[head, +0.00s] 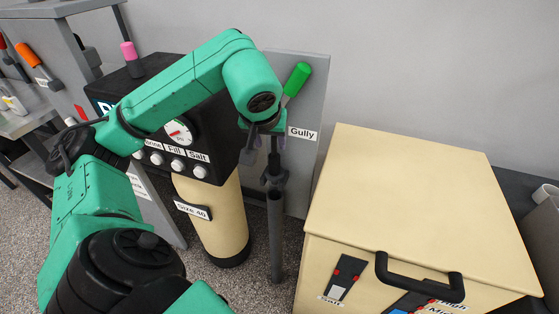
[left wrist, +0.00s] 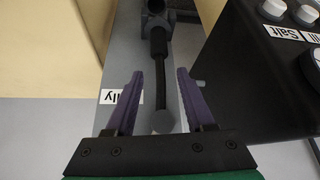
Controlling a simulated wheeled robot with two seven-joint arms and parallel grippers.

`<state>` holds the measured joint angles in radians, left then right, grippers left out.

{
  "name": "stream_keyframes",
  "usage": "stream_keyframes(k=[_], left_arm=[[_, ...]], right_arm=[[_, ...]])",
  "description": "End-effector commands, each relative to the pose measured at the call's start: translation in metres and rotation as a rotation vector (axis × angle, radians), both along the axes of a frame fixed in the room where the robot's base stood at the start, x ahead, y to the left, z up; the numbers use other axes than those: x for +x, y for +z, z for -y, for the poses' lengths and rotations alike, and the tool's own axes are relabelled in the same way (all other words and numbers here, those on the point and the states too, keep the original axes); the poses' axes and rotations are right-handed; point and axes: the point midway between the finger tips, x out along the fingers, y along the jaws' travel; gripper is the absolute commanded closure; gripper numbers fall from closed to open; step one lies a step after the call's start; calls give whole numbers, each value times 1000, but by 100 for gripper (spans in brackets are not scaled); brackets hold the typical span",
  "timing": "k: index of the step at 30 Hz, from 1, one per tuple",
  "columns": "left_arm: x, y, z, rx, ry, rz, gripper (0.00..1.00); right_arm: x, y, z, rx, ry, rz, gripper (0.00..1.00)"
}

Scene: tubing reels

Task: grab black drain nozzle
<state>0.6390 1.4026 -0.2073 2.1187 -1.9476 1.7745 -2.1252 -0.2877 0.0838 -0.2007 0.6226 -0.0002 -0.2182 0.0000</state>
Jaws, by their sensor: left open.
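The black drain nozzle (head: 274,176) sits upright at the top of a grey standpipe (head: 276,240) in front of the grey panel labelled "Gully" (head: 318,112). My left gripper (head: 266,143) is directly above it, pointing down, and partly covers its top. In the left wrist view, the open purple fingers (left wrist: 157,80) lie on either side of a thin black rod (left wrist: 160,72), with a clear gap on each side. The rod runs from a dark fitting (left wrist: 156,22) to a grey rounded end (left wrist: 164,120). Whether the fingers are level with it in depth is unclear. My right gripper is not in view.
A black control box (head: 160,115) with white knobs stands close on the left, above a cream cylinder (head: 214,218). A large cream box (head: 400,190) with a black handle is on the right. A green handle (head: 298,78) sticks up behind my gripper.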

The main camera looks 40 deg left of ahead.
Motion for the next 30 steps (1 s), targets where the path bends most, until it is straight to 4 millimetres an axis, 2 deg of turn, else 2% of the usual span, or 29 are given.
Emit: stream_keyframes(k=[1, 3, 5, 8, 12, 14, 18, 23, 27, 30], left_arm=[[5, -16, -4, -2, 2, -7, 46], [12, -29, -8, -2, 1, -6, 46], [17, -37, -10, -3, 0, -4, 46], [22, -46, -13, -4, 0, -2, 46], [32, -68, -18, -7, -1, -5, 46], [37, -78, -20, -7, 0, -4, 46], [43, -89, -24, -5, -1, -1, 46], [43, -90, -24, -4, -1, 0, 46], [43, -90, -24, -4, -1, 0, 100], [43, -89, -24, -4, -1, 0, 100]], right_arm=[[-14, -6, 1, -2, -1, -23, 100], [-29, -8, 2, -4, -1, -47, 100], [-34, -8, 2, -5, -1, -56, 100], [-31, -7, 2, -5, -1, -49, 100], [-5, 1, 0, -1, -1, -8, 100], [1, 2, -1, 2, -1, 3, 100], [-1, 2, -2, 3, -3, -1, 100], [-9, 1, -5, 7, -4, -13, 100], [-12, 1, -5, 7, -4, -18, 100], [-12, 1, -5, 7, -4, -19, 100]])
